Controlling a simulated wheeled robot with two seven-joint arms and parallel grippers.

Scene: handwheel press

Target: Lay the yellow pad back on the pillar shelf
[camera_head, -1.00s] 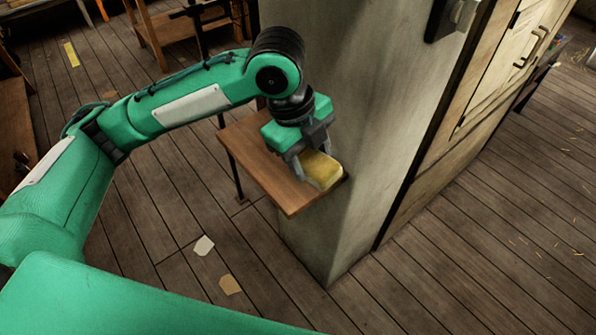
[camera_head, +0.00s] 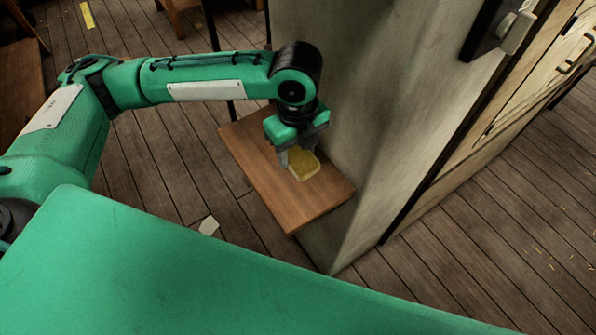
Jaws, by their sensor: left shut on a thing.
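The yellow pad (camera_head: 304,167) is a small block with a pale lower edge. It is at the wooden pillar shelf (camera_head: 290,205), near the middle of the board. My left gripper (camera_head: 298,160) is above the shelf, pointing down, and shut on the pad. Part of the pad is hidden behind the fingers. I cannot tell whether the pad touches the board or is just above it. My right gripper is not in view.
The concrete pillar (camera_head: 365,110) stands directly behind and right of the shelf. A dark wall box with a switch (camera_head: 512,32) is on the pillar. A pale scrap (camera_head: 208,226) lies on the plank floor. The shelf's front part is bare.

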